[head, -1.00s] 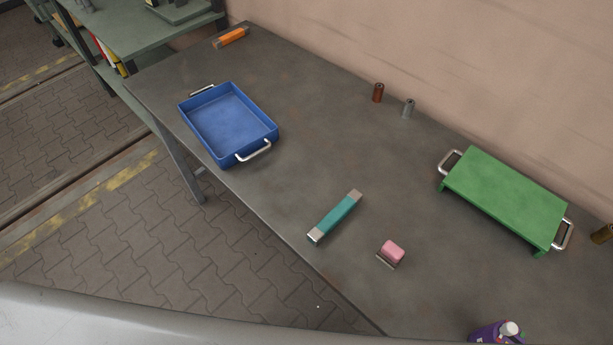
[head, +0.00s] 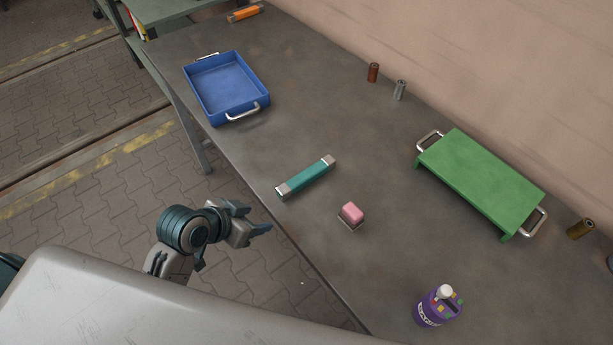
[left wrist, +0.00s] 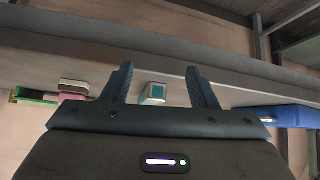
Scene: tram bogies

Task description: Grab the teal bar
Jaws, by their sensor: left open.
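The teal bar (head: 307,177) with pale metal ends lies flat on the grey table (head: 330,110), near its front edge. My left gripper (head: 262,219) is open and empty, off the table's front edge, to the lower left of the bar and apart from it. In the left wrist view, the bar (left wrist: 153,92) shows end-on between the two open fingers (left wrist: 160,88), farther away. My right gripper is not in view.
A pink block (head: 351,212) sits close to the bar's right. A blue tray (head: 262,108) is at the back left, a green platform (head: 485,175) at the right, a purple bottle (head: 437,308) at the front right. Small cylinders (head: 373,72) stand by the wall.

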